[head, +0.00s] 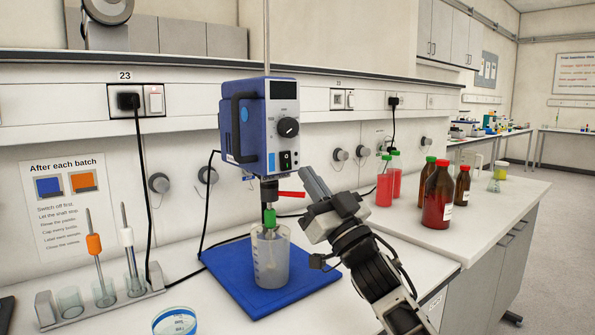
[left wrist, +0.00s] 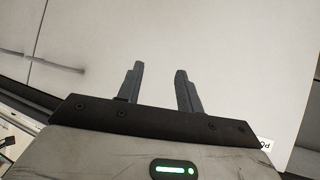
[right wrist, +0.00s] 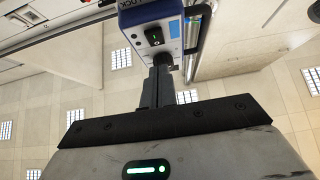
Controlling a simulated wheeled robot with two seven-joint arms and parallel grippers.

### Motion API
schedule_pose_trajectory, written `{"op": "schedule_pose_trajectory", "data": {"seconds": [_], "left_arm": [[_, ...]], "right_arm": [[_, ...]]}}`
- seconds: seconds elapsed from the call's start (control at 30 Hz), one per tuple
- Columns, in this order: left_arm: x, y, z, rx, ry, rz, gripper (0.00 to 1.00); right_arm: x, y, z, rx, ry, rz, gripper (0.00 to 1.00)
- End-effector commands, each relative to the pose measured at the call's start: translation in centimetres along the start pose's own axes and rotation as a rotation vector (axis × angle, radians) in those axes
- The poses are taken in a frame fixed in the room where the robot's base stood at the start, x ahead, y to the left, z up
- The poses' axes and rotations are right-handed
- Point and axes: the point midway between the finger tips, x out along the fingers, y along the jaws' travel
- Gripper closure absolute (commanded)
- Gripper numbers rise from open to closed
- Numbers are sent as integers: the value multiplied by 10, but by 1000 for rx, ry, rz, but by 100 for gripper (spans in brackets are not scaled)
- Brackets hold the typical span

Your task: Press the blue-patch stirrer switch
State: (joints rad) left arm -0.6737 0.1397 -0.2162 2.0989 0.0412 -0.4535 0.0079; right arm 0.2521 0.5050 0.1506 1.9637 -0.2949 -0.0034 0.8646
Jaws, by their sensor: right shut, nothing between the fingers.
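The blue stirrer (head: 252,112) stands over a beaker (head: 270,262) on a blue base (head: 225,268). Its front has a black dial (head: 288,127) and a black rocker switch (head: 285,161) with a light blue patch (head: 272,153) to its left. My right gripper (head: 309,176) is shut and empty, its fingertips just right of and below the switch, apart from it in the head view. In the right wrist view the switch (right wrist: 154,36) and blue patch (right wrist: 175,27) show beyond the closed fingers. My left gripper (left wrist: 160,88) is open and empty before a pale surface.
A red lever (head: 291,194) sticks out below the stirrer head, near my right gripper. Red bottles (head: 438,200) stand on the bench to the right. A tube rack (head: 95,307) and a dish (head: 175,321) are at the front left. A wall notice (head: 68,205) hangs behind them.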

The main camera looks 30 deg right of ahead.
Motion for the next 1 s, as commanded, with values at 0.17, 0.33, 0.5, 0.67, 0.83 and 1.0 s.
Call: {"op": "schedule_pose_trajectory", "data": {"seconds": [0.17, 0.33, 0.5, 0.67, 0.83, 1.0], "left_arm": [[-1, -1, 0, 12, -6, -2, 64], [-1, -2, 2, 15, -13, -2, 64], [0, -1, 3, 16, -13, -2, 64], [0, -1, 2, 16, -12, -1, 64], [6, -1, 10, 8, -4, 3, 64], [5, 1, 0, -11, 23, 13, 64]], "right_arm": [[20, 0, 18, 1, 1, 2, 100], [28, 0, 27, 1, 0, 0, 100], [29, 0, 29, 0, 0, -1, 100], [28, 0, 29, 0, 0, -1, 100], [27, 0, 35, 3, 25, 1, 100], [32, 0, 34, 0, 57, 0, 100]]}}
